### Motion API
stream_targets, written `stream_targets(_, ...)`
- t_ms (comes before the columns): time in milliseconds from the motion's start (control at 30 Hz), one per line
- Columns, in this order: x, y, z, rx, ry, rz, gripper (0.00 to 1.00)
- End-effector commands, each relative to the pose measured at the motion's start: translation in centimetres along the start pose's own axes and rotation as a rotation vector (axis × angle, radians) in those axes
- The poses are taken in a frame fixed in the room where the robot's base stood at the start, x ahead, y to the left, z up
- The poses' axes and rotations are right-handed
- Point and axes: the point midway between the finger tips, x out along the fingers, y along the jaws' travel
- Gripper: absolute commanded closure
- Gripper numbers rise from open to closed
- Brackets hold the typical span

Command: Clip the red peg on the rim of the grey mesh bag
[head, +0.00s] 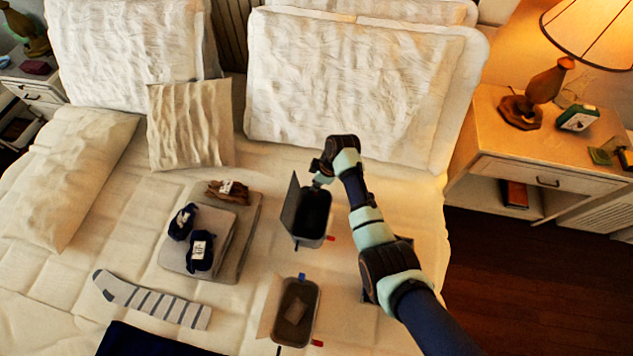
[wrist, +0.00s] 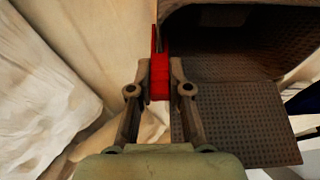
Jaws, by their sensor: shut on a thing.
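My gripper (wrist: 160,80) is shut on the red peg (wrist: 160,70), which stands upright between the two fingertips in the wrist view. A mesh bag (wrist: 235,120) with a perforated flap and a dark opening lies just right of the peg. I cannot tell whether the peg touches its rim. In the head view my gripper (head: 320,178) is at the far end of the dark grey bag (head: 309,236), whose flap stands up on the left. The held peg is hidden there.
A second bag (head: 315,300) stands nearer, with an item inside and a blue tab (head: 302,277) at its far edge. Red tabs show beside both bags. Folded cloths (head: 250,212) with dark bundles and a striped sock (head: 150,302) lie left. Pillows (head: 350,90) stand behind.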

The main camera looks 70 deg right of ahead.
Motion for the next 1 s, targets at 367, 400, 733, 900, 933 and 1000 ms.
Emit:
stream_targets(367,0.0,0.0,0.0,0.000,0.000,0.000,0.53)
stream_targets(400,0.0,0.0,0.0,0.000,0.000,0.000,0.53)
stream_targets(733,-1.9,0.1,0.0,0.000,0.001,0.003,0.53)
stream_targets(900,-6.2,0.1,0.0,0.000,0.002,0.005,0.53)
stream_targets(933,-7.0,0.1,0.0,0.000,0.002,0.005,0.53)
stream_targets(1000,-8.6,0.1,0.0,0.000,0.001,0.004,0.53)
